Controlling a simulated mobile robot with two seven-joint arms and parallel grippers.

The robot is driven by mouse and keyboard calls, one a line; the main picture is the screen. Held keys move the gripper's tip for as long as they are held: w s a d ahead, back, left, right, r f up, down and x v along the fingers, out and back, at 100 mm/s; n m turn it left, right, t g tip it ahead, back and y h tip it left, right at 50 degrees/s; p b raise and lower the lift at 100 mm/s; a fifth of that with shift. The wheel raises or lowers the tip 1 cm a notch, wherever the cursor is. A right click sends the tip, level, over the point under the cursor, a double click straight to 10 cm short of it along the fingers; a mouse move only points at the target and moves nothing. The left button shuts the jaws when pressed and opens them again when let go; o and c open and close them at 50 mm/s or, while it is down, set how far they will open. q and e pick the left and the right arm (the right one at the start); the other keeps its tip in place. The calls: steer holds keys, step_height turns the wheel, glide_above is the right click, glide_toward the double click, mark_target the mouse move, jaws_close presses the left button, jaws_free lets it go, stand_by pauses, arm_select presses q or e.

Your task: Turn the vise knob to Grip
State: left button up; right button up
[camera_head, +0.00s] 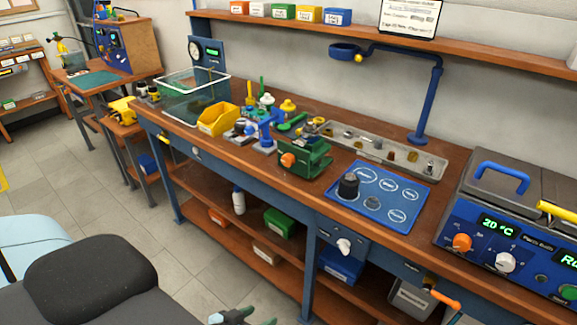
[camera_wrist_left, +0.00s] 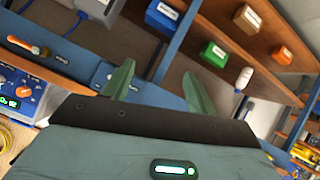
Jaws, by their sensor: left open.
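A green vise (camera_head: 312,163) with an orange knob (camera_head: 288,159) stands near the front edge of the bench. A white knob (camera_head: 344,245) sits on a blue panel (camera_head: 325,232) on the bench front below the worktop. I cannot read any label for Grip. My left gripper (camera_head: 252,317) is low at the bottom edge of the head view, apart from both knobs. In the left wrist view, its two green fingers (camera_wrist_left: 158,72) are spread and empty. The left finger partly covers a blue panel there. My right gripper is not in view.
The wooden worktop (camera_head: 262,172) holds a yellow bin (camera_head: 217,118), a metal tray (camera_head: 395,153), a blue dial mat (camera_head: 402,210) and a bath unit (camera_head: 475,235) at right. An orange handle (camera_head: 445,298) projects from the bench front. Bins stand on the lower shelf.

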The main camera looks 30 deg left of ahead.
arm_select(q)
steer(key=w+a+r+n+t+b, duration=0.1)
steer(key=w+a+r+n+t, duration=0.1)
steer(key=w+a+r, duration=0.35)
steer(key=w+a+r+n+t+b, duration=0.1)
steer(key=w+a+r+n+b, duration=0.15)
steer(key=w, duration=0.65)
steer(key=n+t+b, duration=0.1)
steer(key=n+t, duration=0.3)
glide_toward(286, 162)
steer(key=w, duration=0.2)
steer(key=shift+w+d+r, duration=0.1)
steer(key=shift+w+d, duration=0.05)
steer(key=shift+w, duration=1.05)
steer(key=shift+w+d+r, duration=0.1)
steer(key=shift+w+d, duration=0.05)
steer(key=shift+w, duration=1.1)
steer(key=shift+w+d, duration=0.15)
steer(key=shift+w, duration=1.05)
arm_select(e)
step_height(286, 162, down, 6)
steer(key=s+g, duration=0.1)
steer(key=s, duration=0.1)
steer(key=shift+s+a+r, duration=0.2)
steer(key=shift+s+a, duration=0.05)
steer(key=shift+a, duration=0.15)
arm_select(q)
steer(key=c, duration=1)
steer(key=shift+m, duration=0.25)
